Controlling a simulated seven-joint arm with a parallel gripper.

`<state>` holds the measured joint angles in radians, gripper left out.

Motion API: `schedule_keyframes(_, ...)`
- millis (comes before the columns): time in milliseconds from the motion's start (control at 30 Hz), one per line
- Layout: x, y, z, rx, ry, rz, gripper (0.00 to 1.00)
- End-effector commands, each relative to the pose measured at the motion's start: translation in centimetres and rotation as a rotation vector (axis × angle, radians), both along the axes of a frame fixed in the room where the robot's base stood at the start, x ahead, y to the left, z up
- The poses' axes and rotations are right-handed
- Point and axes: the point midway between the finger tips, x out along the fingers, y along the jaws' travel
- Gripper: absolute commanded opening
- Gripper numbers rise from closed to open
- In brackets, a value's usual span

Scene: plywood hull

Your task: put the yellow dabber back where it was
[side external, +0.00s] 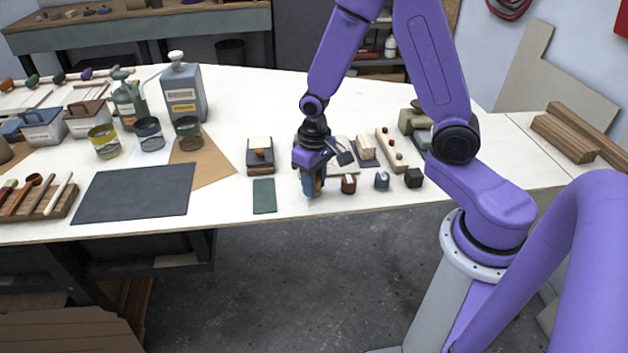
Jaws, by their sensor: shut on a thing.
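My gripper (312,186) points down over the front middle of the white table. It is shut on the yellow dabber (319,185), of which only a small yellow patch shows between and beside the fingers. The rest of the dabber is hidden by the gripper. I cannot tell whether its underside touches the table. A row of small blocks stands just right of the gripper: a brown one (348,184), a blue-grey one (382,181) and a dark brown one (413,178). A flat green pad (264,196) lies left of the gripper.
Wooden pieces (366,148) and a peg rail (390,150) stand close behind the blocks. A dark mat (135,193), tins (188,133) and a grey can (183,90) are at left. The table's back middle is clear.

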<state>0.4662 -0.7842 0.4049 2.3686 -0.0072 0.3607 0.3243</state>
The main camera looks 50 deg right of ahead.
Motion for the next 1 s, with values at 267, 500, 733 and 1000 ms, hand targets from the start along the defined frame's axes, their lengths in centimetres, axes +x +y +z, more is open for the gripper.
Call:
schedule_keyframes(267, 0.0, 0.0, -0.3, 0.000, 0.000, 0.000, 0.56)
schedule_keyframes(500, 0.0, 0.0, -0.2, 0.000, 0.000, 0.000, 0.56)
schedule_keyframes(733, 0.1, 0.1, 1.3, 0.002, -0.005, 0.000, 0.56)
schedule_keyframes(1000, 0.1, 0.1, 5.4, 0.002, -0.007, 0.001, 0.56)
